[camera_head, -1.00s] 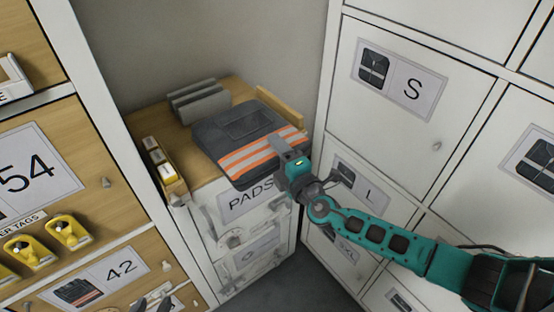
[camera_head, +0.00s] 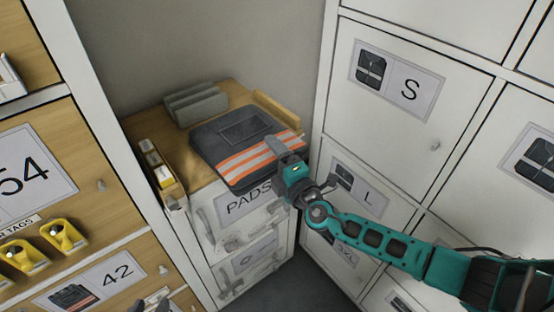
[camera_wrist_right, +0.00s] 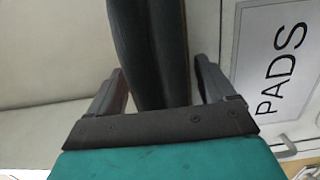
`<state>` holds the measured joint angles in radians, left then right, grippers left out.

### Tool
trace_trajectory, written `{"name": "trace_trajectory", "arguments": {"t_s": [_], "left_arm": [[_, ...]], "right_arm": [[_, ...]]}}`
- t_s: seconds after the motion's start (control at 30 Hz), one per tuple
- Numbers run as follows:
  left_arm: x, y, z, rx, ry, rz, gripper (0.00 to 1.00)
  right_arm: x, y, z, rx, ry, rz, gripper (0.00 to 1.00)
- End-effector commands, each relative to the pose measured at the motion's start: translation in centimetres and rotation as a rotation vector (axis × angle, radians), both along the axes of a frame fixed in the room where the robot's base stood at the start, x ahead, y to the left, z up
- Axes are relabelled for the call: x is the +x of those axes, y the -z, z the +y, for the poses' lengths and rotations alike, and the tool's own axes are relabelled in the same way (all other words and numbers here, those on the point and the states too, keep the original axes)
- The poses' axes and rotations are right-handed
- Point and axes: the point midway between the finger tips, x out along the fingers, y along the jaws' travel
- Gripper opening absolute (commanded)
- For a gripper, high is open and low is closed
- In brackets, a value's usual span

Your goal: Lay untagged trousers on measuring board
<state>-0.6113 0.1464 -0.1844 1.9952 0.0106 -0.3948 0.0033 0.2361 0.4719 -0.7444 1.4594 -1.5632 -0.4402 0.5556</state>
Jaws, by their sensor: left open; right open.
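Folded dark grey trousers (camera_head: 222,142) with orange and silver bands lie on top of the pads cabinet in the head view. I see no tag on the part that shows. My right gripper (camera_head: 277,150) is open at their front right edge. In the right wrist view its fingers (camera_wrist_right: 160,88) stand on either side of the trousers' dark folded edge (camera_wrist_right: 148,45), with gaps showing. My left gripper (camera_head: 152,304) barely shows at the bottom edge of the head view; it is open and apart from the trousers. I cannot make out a measuring board.
The cabinet top (camera_head: 150,125) also bears grey upright pads (camera_head: 195,104) and a narrow box (camera_head: 162,174). White lockers (camera_head: 400,125) stand close on the right. Wooden drawers (camera_head: 100,235) and yellow tag holders (camera_head: 62,236) are on the left.

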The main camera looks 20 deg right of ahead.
Motion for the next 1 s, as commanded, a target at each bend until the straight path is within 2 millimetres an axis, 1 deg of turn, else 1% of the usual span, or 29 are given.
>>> {"name": "trace_trajectory", "arguments": {"t_s": [0.1,0.17,0.27,0.5,0.63,0.73,0.87,0.97,1.0], "left_arm": [[0.0,-0.7,0.0,0.001,0.000,-0.003,0.43],[0.0,-0.5,0.1,0.002,0.000,-0.006,0.43],[-0.1,-0.2,0.1,0.004,-0.001,-0.001,0.43],[-0.3,0.4,0.2,0.005,-0.001,0.007,0.43],[-0.2,0.6,0.1,0.003,-0.002,0.009,0.43],[-0.2,0.5,0.1,0.001,-0.001,0.007,0.43],[-0.1,0.3,0.0,-0.001,0.000,0.003,0.43],[0.0,0.0,-0.1,-0.003,0.001,0.000,0.43],[0.0,0.0,-0.1,-0.003,0.001,-0.001,0.43]], "right_arm": [[0.0,-0.5,0.0,-0.001,0.000,0.000,0.83],[-0.7,-0.2,-0.2,0.000,-0.001,0.002,0.83],[-2.5,-0.1,-0.6,-0.001,-0.002,0.004,0.83],[-7.6,-0.1,-1.7,-0.002,-0.002,0.003,0.83],[-9.8,-0.1,-2.2,-0.002,-0.001,0.003,0.83],[-10.9,-0.1,-2.4,-0.001,0.000,0.002,0.83],[-11.6,-0.2,-2.6,0.009,0.004,0.007,0.83],[-12.1,0.5,-2.6,0.066,0.033,0.056,0.83],[-12.3,1.0,-2.6,0.107,0.055,0.091,0.83]]}}
